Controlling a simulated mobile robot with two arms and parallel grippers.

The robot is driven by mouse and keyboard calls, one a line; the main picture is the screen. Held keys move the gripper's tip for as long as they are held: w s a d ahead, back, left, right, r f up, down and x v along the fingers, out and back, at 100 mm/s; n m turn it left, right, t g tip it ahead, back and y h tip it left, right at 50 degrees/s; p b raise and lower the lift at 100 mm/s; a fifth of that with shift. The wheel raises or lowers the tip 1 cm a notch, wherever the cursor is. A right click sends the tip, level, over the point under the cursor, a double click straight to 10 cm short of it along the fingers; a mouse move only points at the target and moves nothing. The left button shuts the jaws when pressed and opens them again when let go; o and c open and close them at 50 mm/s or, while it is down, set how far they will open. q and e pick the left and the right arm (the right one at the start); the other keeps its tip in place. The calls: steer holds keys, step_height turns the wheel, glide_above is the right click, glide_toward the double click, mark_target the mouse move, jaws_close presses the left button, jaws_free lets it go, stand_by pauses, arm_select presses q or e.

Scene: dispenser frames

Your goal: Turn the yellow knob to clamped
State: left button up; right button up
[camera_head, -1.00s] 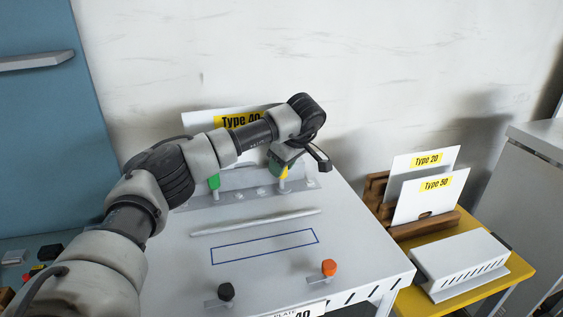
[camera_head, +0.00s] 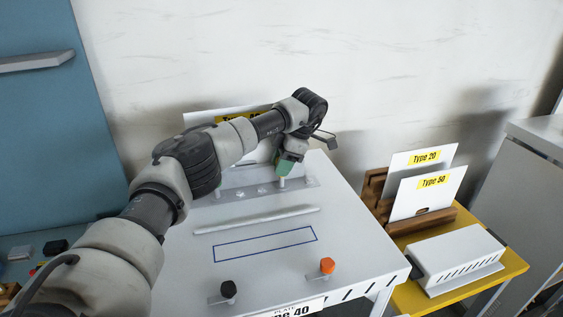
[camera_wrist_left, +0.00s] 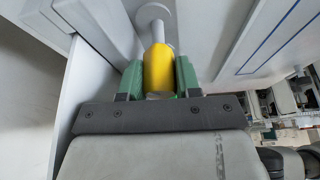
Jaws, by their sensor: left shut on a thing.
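The yellow knob (camera_wrist_left: 158,68) shows between the green fingers of my left gripper (camera_wrist_left: 158,80) in the left wrist view. The fingers are shut on it, one on each side. A pale post (camera_wrist_left: 153,20) runs on beyond the knob. In the head view my left gripper (camera_head: 285,166) is at the grey bracket (camera_head: 245,187) at the back of the white table. There the gripper covers the knob, and only the short post below it shows. I see no mark telling the knob's setting. My right gripper is not in view.
A pale bar (camera_head: 256,219) and a blue outlined rectangle (camera_head: 265,244) are on the white table (camera_head: 350,235). A black knob (camera_head: 228,289) and an orange knob (camera_head: 327,265) are near its front. A wooden rack (camera_head: 430,218) holds labelled plates at right.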

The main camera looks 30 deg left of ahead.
arm_select(q)
steer(key=shift+r+n, duration=0.2)
steer(key=shift+n, duration=0.4)
steer(key=o, duration=0.6)
steer(key=shift+o, duration=0.3)
steer(key=shift+f, duration=0.1)
